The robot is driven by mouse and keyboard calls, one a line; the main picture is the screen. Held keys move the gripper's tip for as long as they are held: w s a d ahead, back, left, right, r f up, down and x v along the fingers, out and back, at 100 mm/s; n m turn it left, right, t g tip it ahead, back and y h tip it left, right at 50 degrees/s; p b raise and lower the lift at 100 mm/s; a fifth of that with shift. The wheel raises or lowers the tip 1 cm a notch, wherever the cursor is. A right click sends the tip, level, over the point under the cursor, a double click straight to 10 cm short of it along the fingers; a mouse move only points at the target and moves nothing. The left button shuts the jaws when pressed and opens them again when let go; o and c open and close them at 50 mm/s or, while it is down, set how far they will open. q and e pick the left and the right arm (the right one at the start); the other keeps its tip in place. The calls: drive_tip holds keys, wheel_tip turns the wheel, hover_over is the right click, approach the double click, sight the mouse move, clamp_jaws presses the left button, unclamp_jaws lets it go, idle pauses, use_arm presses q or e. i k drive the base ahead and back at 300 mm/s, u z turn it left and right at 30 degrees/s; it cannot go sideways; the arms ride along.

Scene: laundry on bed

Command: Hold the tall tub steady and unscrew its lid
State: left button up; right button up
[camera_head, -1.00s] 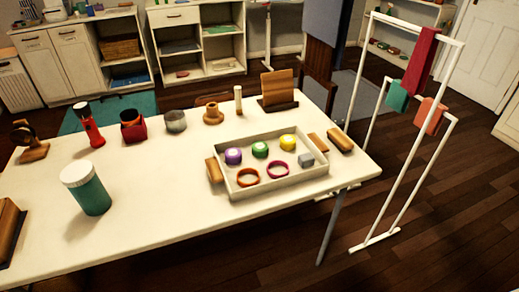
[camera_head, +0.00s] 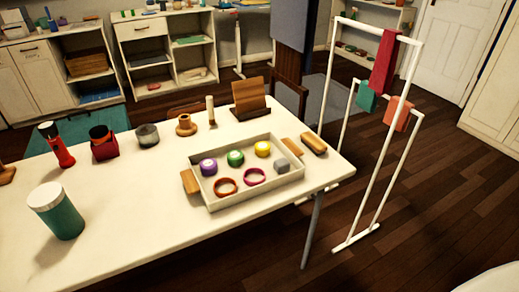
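The tall tub (camera_head: 62,219) is a teal cylinder standing upright on the left part of the white table. Its white lid (camera_head: 45,196) sits on top of it. Nothing touches the tub or the lid. Neither of my grippers shows in the head view.
On the white table (camera_head: 130,246) a tray (camera_head: 240,196) holds colored round items, rings and a grey block. A red flashlight (camera_head: 60,150), a red holder (camera_head: 103,146), a grey jar (camera_head: 147,136) and a wooden stand (camera_head: 250,102) stand behind. A white rack (camera_head: 375,170) stands right of the table.

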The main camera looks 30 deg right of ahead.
sight(64, 219)
drive_tip(key=z, duration=3.1)
drive_tip(key=k, duration=1.55)
drive_tip(key=u, duration=2.5)
